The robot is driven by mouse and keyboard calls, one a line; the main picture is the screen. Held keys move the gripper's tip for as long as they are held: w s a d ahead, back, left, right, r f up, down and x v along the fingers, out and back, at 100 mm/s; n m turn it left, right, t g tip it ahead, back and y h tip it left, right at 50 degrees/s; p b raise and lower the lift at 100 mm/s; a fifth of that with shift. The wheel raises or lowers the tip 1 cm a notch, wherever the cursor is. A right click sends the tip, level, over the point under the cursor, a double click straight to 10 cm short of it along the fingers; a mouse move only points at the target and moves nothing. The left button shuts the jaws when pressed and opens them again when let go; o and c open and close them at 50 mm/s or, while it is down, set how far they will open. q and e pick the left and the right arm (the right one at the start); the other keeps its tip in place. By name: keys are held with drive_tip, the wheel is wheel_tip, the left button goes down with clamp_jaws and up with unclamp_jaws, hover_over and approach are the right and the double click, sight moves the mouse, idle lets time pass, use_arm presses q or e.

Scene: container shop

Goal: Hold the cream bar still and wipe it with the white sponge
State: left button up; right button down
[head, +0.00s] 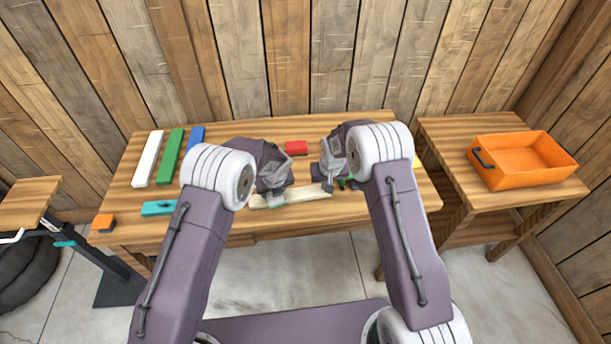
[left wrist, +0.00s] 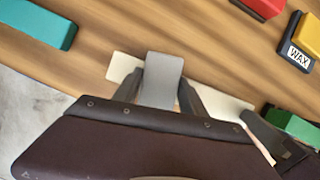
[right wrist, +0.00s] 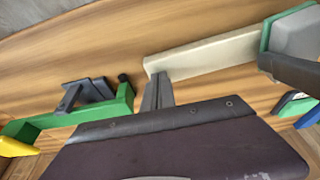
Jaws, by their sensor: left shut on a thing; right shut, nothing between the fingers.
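The cream bar (head: 305,194) lies near the table's front edge; it also shows in the left wrist view (left wrist: 226,104) and right wrist view (right wrist: 205,54). My left gripper (head: 273,193) is shut on a pale grey block, apparently the white sponge (left wrist: 164,72), over the bar's left part. In the right wrist view the sponge (right wrist: 294,35) has green along its edges. Its contact with the bar is hidden. My right gripper (head: 328,187) is shut and empty at the bar's right end (right wrist: 160,82); I cannot tell whether it touches.
A green clamp-like piece (right wrist: 105,108) stands just beyond the bar's right end. White (head: 147,158), green (head: 171,157) and teal (head: 158,208) bars lie left. A red block (head: 296,147) and a WAX block (left wrist: 300,52) lie behind. An orange bin (head: 530,170) stands on the right table.

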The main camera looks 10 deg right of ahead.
sight(286, 195)
use_arm(q)
drive_tip(key=shift+w+d+f, duration=0.15)
drive_tip(key=shift+d, duration=1.85)
use_arm(e)
drive_tip(key=shift+f, duration=0.1)
use_arm(q)
drive_tip(key=shift+r, duration=3.05)
